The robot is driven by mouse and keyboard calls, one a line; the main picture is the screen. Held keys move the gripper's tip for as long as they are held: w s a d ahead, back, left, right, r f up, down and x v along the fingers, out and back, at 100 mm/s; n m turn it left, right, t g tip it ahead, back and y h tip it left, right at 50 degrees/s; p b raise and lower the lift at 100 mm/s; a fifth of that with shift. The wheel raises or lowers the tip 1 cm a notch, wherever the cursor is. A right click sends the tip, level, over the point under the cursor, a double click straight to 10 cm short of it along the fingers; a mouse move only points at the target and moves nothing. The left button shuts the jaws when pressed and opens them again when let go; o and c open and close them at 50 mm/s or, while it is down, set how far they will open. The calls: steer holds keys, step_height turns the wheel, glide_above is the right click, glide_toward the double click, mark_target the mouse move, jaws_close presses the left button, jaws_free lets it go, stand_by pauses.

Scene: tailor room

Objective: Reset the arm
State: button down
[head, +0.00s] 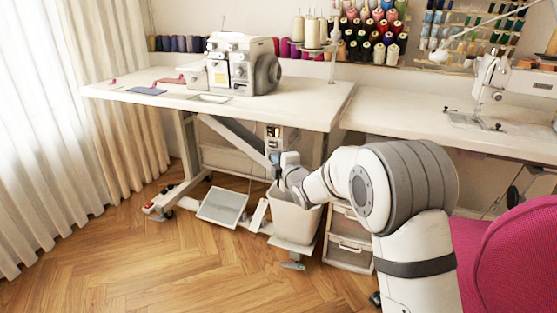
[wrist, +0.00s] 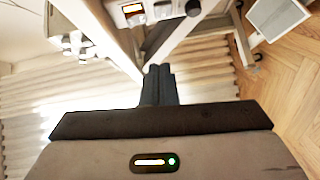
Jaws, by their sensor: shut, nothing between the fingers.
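My arm reaches out from the lower right in the head view. My gripper (head: 275,160) is at its far end, under the front edge of the white table and above a white bin (head: 292,220). In the wrist view my gripper (wrist: 159,72) shows with its two dark fingers together, shut and empty. The bin's inside is mostly hidden by my arm in the head view.
A white table (head: 310,112) with an overlock machine (head: 238,65) stands above and behind my gripper. A sewing table (head: 390,112) and drawers (head: 348,240) are to the right, with a pink chair (head: 510,260) nearer. The wooden floor (head: 130,260) at left is clear.

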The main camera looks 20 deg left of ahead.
steer(key=shift+s+d, duration=0.35)
steer(key=shift+s, duration=0.1)
